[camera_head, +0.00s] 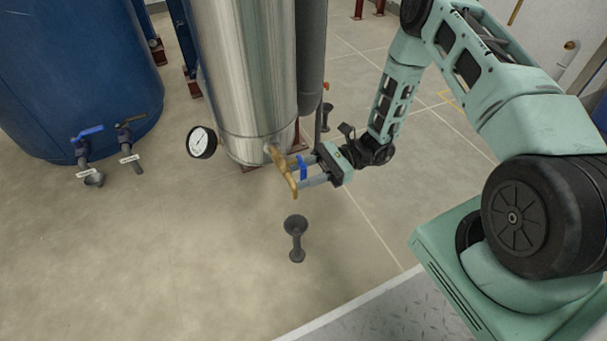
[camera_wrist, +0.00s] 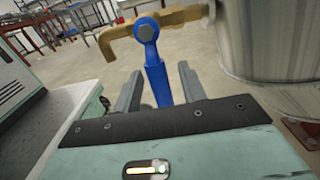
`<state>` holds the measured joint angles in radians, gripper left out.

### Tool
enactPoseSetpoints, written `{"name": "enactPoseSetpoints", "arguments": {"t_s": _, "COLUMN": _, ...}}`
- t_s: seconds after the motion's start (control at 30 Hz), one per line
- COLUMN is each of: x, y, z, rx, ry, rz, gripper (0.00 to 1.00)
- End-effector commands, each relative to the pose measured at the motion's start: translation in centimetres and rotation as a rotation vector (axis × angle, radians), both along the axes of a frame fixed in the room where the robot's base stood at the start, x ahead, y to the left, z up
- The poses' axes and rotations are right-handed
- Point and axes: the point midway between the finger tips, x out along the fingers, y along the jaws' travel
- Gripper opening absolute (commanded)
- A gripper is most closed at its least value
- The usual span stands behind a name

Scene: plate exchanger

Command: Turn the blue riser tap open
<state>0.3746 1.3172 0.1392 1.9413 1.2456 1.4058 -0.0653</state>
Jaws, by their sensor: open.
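The blue riser tap (camera_head: 303,168) is a blue lever on a brass spout, low on the front of the steel column. In the wrist view the blue lever (camera_wrist: 157,80) hangs from a round pivot on the brass spout (camera_wrist: 150,28) and points toward my gripper. My gripper (camera_head: 303,174) is open at the tap. In the wrist view its two fingers (camera_wrist: 160,92) stand on either side of the lever's lower end, with gaps visible. The head view does not show clearly whether a finger touches the lever.
The steel column (camera_head: 235,70) stands behind the tap, with a round gauge (camera_head: 201,142) to its left. A dark funnel drain (camera_head: 296,235) stands on the floor below the tap. A blue tank (camera_head: 75,60) with a blue-handled valve (camera_head: 87,134) is at far left.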

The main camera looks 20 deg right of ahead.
Motion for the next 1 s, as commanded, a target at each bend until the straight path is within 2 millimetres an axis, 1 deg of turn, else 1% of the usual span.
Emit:
{"name": "enactPoseSetpoints", "arguments": {"t_s": 0.13, "x": 0.0, "y": 0.0, "z": 0.0, "rx": 0.000, "ry": 0.000, "rz": 0.000, "gripper": 0.41}}
{"name": "enactPoseSetpoints", "arguments": {"t_s": 0.17, "x": 0.0, "y": 0.0, "z": 0.0, "rx": 0.000, "ry": 0.000, "rz": 0.000, "gripper": 0.38}}
{"name": "enactPoseSetpoints", "arguments": {"t_s": 0.2, "x": 0.0, "y": 0.0, "z": 0.0, "rx": 0.000, "ry": 0.000, "rz": 0.000, "gripper": 0.27}}
{"name": "enactPoseSetpoints", "arguments": {"t_s": 0.27, "x": 0.0, "y": 0.0, "z": 0.0, "rx": 0.000, "ry": 0.000, "rz": 0.000, "gripper": 0.10}}
{"name": "enactPoseSetpoints", "arguments": {"t_s": 0.3, "x": 0.0, "y": 0.0, "z": 0.0, "rx": 0.000, "ry": 0.000, "rz": 0.000, "gripper": 0.00}}
{"name": "enactPoseSetpoints", "arguments": {"t_s": 0.67, "x": -0.1, "y": -0.1, "z": 0.3, "rx": 0.002, "ry": 0.032, "rz": -0.001, "gripper": 0.00}}
{"name": "enactPoseSetpoints", "arguments": {"t_s": 0.87, "x": -0.7, "y": -0.1, "z": 0.6, "rx": 0.001, "ry": 0.135, "rz": -0.002, "gripper": 0.00}}
{"name": "enactPoseSetpoints", "arguments": {"t_s": 1.0, "x": -1.3, "y": -0.1, "z": 0.8, "rx": 0.002, "ry": 0.247, "rz": -0.002, "gripper": 0.00}}
